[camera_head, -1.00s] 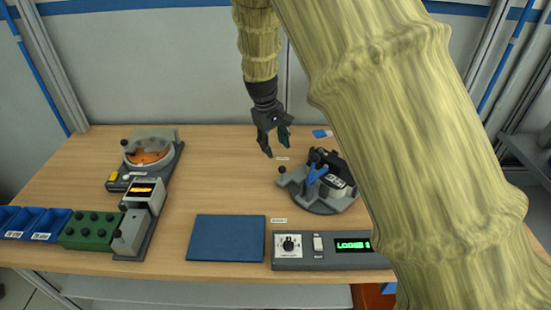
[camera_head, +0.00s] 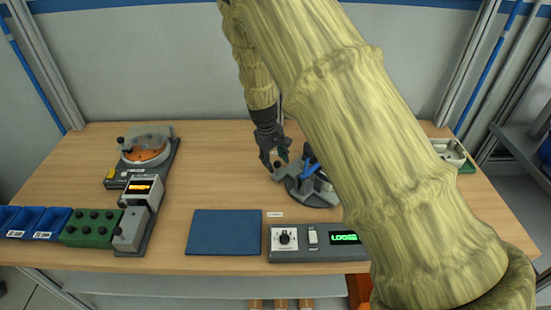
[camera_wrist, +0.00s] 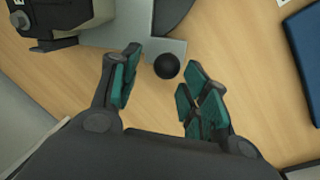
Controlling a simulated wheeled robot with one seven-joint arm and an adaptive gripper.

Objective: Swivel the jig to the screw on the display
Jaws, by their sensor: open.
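The jig (camera_head: 310,192) is a grey round swivel base with a blue part on top, right of the table's middle; my arm hides much of it in the head view. Its black ball knob (camera_wrist: 167,66) sits on a grey arm at its edge. My gripper (camera_head: 273,163) is open at that knob. In the wrist view the knob lies between and just beyond the fingertips of my gripper (camera_wrist: 160,82), with no clear contact. The display (camera_head: 345,238) on the grey control box shows green letters, partly hidden by my arm, reading about "LOOSE".
A blue mat (camera_head: 224,232) lies front centre. At left stand a round orange-dish device (camera_head: 146,148), a small unit with an orange screen (camera_head: 145,188), a green block with knobs (camera_head: 91,227) and blue bins (camera_head: 35,221). A grey tray (camera_head: 448,152) is at the right.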

